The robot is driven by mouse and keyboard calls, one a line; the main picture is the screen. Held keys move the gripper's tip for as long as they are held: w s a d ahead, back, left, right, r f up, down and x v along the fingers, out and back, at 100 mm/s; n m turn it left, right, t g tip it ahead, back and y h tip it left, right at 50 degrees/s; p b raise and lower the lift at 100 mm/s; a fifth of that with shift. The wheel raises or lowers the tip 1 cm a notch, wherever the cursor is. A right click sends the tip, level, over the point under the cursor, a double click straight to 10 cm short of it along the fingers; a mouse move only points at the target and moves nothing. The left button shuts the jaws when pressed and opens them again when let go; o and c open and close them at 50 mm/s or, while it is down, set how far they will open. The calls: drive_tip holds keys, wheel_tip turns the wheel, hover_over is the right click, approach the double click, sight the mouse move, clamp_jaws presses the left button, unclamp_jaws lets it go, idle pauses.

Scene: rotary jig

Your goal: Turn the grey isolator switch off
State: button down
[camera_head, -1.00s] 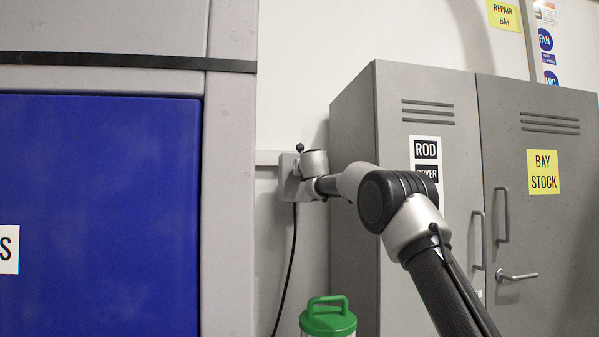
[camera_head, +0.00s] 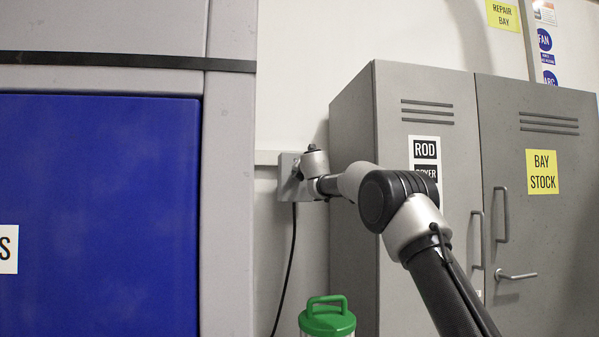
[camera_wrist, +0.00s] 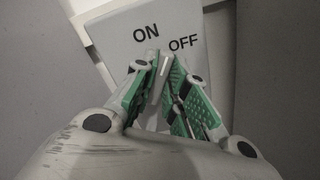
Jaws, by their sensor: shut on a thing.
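The grey isolator switch (camera_head: 286,178) is a box on the wall between the blue-fronted unit and the grey cabinet. In the wrist view its light grey face (camera_wrist: 117,27) carries the words ON and OFF. My gripper (camera_wrist: 166,77) has its green-padded fingers closed around the switch's handle (camera_wrist: 165,66). A white line on the handle shows between the pads, and its upper end lies below the gap between ON and OFF. The fingers hide most of the handle. In the head view my wrist covers the right part of the box.
A grey cabinet (camera_head: 352,190) stands close on the right of the switch. A blue-fronted unit (camera_head: 100,215) stands on the left. A black cable (camera_head: 292,250) hangs below the box. A green-lidded container (camera_head: 327,320) is at the bottom.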

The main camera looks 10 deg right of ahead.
drive_tip(key=shift+d+m, duration=0.1)
drive_tip(key=shift+m, duration=1.4)
drive_tip(key=c, duration=1.4)
unclamp_jaws()
drive_tip(key=shift+c, duration=0.2)
